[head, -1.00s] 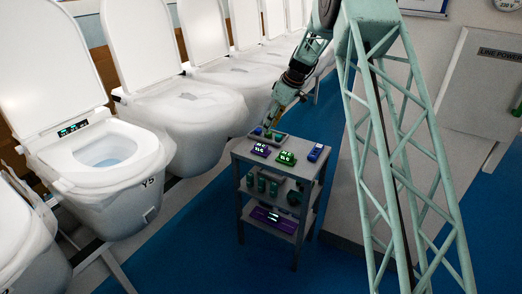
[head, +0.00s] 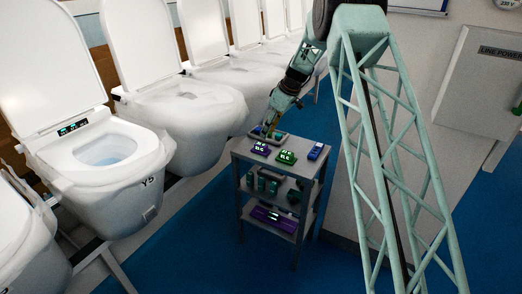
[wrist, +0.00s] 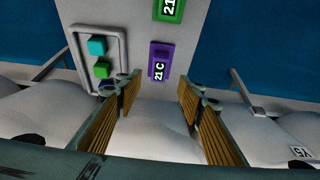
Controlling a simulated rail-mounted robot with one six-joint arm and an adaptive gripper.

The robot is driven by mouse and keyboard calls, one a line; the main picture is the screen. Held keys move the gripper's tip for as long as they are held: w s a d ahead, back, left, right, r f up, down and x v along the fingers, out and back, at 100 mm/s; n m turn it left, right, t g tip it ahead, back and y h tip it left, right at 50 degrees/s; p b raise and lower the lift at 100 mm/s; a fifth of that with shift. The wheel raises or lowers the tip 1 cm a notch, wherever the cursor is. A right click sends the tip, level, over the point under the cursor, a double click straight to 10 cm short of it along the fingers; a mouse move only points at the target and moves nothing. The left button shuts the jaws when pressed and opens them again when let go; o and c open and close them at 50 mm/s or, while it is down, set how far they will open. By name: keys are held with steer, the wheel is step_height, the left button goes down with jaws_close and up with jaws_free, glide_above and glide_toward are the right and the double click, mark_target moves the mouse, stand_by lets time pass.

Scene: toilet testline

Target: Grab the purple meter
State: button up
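The purple meter (head: 261,148) lies on the top shelf of the grey cart (head: 238,160), near its left front. In the wrist view the purple meter (wrist: 158,66) shows "21 C" and lies ahead of the fingertips, roughly centred between them. My gripper (head: 271,124) is over the back left of the cart top, by the tray of coloured cubes. In the wrist view my gripper (wrist: 160,92) is open, with its two ribbed fingers wide apart and nothing between them. The purple meter is apart from both fingers.
A green meter (head: 286,157) and a blue meter (head: 316,152) lie right of the purple one. A tray (wrist: 122,40) with coloured cubes is close to my left finger. Toilets (head: 190,115) stand left of the cart. The lower shelves hold more items, one purple (head: 273,219).

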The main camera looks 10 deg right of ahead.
mark_target(261, 144)
steer(key=shift+b+x, duration=0.3)
steer(key=shift+x, duration=2.3)
steer(key=shift+b+x, duration=0.55)
steer(key=shift+x, duration=2.05)
steer(key=c, duration=1)
steer(key=shift+r, duration=0.15)
steer(key=shift+r+p, duration=0.9)
steer(key=shift+r, duration=4)
